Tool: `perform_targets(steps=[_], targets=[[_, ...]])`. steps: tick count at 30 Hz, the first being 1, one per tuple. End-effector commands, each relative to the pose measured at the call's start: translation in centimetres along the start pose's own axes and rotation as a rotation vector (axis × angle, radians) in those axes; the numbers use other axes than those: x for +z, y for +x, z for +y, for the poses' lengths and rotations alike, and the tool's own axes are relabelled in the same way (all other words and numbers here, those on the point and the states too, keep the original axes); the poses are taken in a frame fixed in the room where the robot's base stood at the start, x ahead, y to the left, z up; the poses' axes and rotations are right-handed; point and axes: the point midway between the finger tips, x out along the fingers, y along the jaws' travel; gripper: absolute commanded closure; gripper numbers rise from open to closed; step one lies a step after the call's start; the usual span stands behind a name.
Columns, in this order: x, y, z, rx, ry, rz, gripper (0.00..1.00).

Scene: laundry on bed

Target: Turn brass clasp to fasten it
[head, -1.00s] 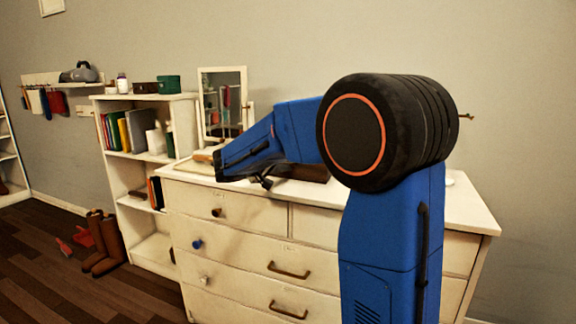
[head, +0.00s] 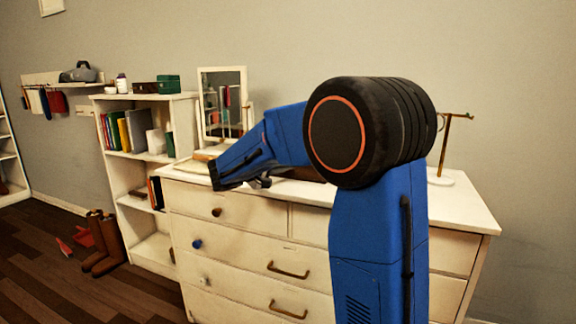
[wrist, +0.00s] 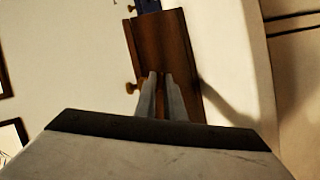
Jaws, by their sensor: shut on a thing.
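A brown wooden box (head: 305,174) lies on the dresser top, mostly hidden behind my blue arm in the head view. In the wrist view the box (wrist: 178,45) runs up from my fingers, with a brass knob-like fitting (wrist: 131,88) at its left edge and another (wrist: 131,8) farther up. My gripper (wrist: 160,76) is at the box, its two grey fingers close together over the brown wood. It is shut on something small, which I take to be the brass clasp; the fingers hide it. In the head view my gripper (head: 262,183) is small and dark.
The white dresser (head: 250,212) has a mirror (head: 222,103) at the back left and a brass stand (head: 442,150) at the right. A white bookshelf (head: 150,175) stands to the left. Boots (head: 104,245) are on the floor.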

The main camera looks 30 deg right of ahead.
Motion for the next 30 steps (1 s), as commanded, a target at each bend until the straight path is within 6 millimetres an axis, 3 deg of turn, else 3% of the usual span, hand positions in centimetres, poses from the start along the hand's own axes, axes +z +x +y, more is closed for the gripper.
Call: perform_targets(steps=[15,30], targets=[[0.05,-0.02,-0.35,0.124,-0.305,0.0,1.0],[0.04,-0.01,-0.4,0.147,-0.36,0.001,1.0]])
